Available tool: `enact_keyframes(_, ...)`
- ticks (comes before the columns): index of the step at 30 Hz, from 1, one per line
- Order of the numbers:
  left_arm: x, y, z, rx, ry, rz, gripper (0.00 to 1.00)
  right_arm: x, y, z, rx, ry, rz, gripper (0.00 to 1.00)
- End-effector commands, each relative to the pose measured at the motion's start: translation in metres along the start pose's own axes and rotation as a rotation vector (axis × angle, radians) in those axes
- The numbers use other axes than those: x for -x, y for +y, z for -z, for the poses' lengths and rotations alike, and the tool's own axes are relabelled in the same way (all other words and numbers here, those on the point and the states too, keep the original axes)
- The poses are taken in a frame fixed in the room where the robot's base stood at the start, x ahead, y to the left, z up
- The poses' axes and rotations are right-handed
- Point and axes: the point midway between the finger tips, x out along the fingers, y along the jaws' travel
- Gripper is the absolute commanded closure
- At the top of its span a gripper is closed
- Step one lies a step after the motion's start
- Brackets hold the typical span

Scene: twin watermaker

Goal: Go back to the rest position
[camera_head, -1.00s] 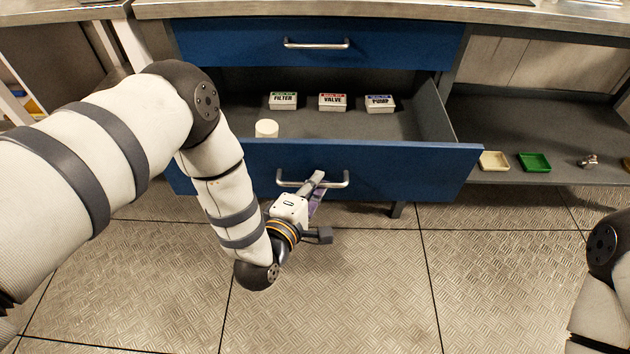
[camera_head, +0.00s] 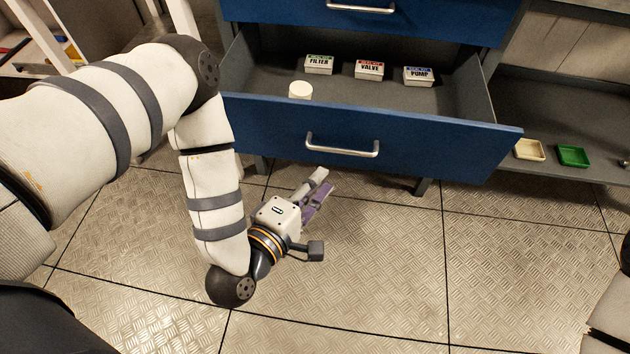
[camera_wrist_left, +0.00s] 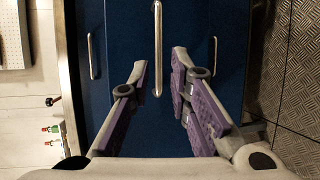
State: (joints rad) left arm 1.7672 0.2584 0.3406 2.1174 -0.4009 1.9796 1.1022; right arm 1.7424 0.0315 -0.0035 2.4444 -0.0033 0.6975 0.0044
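My left gripper (camera_head: 318,190) is in front of and below the open blue drawer (camera_head: 270,137), apart from its metal handle (camera_head: 343,146). In the left wrist view my left gripper (camera_wrist_left: 160,80) has its two purple-padded fingers spread, with nothing held between them. The drawer handle (camera_wrist_left: 157,45) shows beyond the fingertips there. My right gripper is out of view; only part of my right arm shows at the right edge of the head view.
The open drawer holds boxes marked FILTER (camera_head: 319,65), VALVE (camera_head: 369,70) and PUMP (camera_head: 419,76), and a white round piece (camera_head: 300,90). A beige tray (camera_head: 529,150) and a green tray (camera_head: 573,156) sit on the shelf at right. The floor in front is clear.

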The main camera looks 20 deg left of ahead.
Motion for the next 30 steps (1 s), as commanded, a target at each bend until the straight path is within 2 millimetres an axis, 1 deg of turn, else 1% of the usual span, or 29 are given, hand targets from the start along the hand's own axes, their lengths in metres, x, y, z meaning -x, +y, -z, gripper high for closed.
enact_keyframes(1, 0.004, 0.001, 0.001, 0.003, 0.005, -0.001, 0.82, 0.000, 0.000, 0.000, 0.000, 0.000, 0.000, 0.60)
enact_keyframes(4, 0.007, 0.003, 0.001, 0.000, 0.004, -0.008, 0.82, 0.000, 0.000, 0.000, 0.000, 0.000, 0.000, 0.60)
enact_keyframes(17, 0.008, 0.002, -0.001, -0.008, -0.002, -0.002, 0.82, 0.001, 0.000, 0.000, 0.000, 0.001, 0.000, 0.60)
enact_keyframes(19, 0.015, -0.008, -0.008, -0.079, -0.039, 0.075, 0.82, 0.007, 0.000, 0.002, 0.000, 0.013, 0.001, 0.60)
enact_keyframes(20, 0.022, -0.017, -0.013, -0.141, -0.074, 0.141, 0.82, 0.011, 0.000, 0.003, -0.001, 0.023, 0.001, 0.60)
enact_keyframes(22, 0.052, -0.048, -0.025, -0.357, -0.201, 0.357, 0.82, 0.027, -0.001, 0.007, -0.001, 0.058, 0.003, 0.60)
enact_keyframes(23, 0.072, -0.062, -0.027, -0.464, -0.272, 0.464, 0.82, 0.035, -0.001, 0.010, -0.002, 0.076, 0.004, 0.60)
enact_keyframes(24, 0.103, -0.080, -0.026, -0.604, -0.374, 0.604, 0.82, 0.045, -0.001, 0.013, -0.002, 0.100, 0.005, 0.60)
enact_keyframes(25, 0.128, -0.090, -0.022, -0.700, -0.453, 0.703, 0.82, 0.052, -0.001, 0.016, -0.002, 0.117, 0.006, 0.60)
enact_keyframes(26, 0.153, -0.098, -0.016, -0.786, -0.531, 0.796, 0.82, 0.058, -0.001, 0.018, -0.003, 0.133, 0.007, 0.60)
enact_keyframes(27, 0.186, -0.105, -0.006, -0.884, -0.631, 0.909, 0.82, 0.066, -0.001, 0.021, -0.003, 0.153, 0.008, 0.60)
enact_keyframes(30, 0.255, -0.107, 0.017, -1.042, -0.851, 1.130, 0.82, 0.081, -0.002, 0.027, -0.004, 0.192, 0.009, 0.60)
